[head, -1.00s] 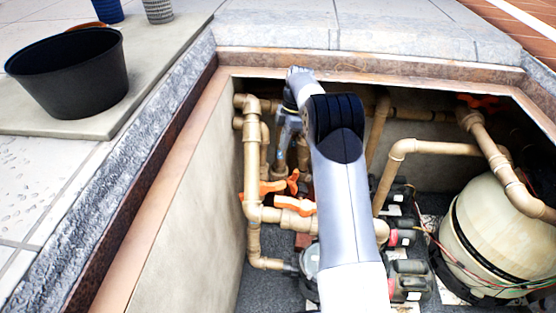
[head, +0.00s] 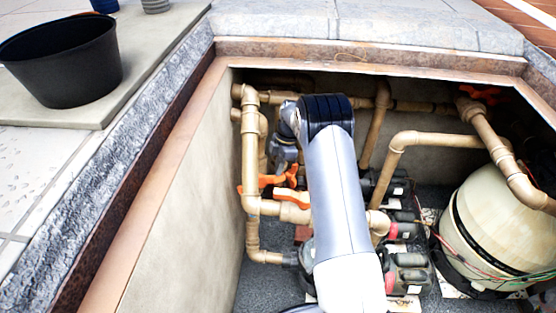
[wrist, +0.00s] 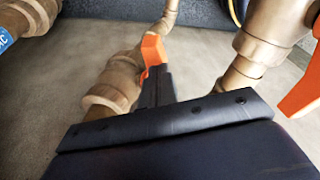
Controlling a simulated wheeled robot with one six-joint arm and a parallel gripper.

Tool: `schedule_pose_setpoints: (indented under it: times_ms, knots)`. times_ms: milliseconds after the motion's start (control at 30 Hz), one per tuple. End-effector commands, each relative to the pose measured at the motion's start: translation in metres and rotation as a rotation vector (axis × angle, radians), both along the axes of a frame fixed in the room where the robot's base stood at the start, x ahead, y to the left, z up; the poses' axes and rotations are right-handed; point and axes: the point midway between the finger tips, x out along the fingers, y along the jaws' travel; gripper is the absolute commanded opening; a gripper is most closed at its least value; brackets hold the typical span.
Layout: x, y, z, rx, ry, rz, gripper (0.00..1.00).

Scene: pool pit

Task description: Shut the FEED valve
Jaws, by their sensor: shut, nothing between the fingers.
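Two orange valve handles sit on the tan pipes at the left of the pit in the head view: an upper one (head: 280,179) and a lower one (head: 292,198). I cannot tell which is the FEED valve; no FEED label is readable. In the wrist view, my gripper (wrist: 155,82) is shut and empty, its dark fingertips right at an orange handle (wrist: 152,49) on a tan valve body. I cannot tell whether they touch. A second orange handle (wrist: 302,92) shows at the right edge. In the head view my arm hides the fingertips.
Tan pipes (head: 250,150) crowd the pit. Pumps (head: 408,272) and a round tank (head: 490,225) stand at right. A black bucket (head: 62,62) stands outside the pit.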

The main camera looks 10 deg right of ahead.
Motion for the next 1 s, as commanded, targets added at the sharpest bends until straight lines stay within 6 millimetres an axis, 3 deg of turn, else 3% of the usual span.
schedule_pose_setpoints:
  times_ms: [400, 700, 1000]
  knots:
    - [-0.001, -0.001, -0.004, 0.009, 0.001, -0.004, 0.0]
    - [-0.005, -0.012, -0.023, 0.197, 0.015, -0.075, 0.0]
    - [-0.008, -0.015, -0.025, 0.208, 0.017, -0.076, 0.0]
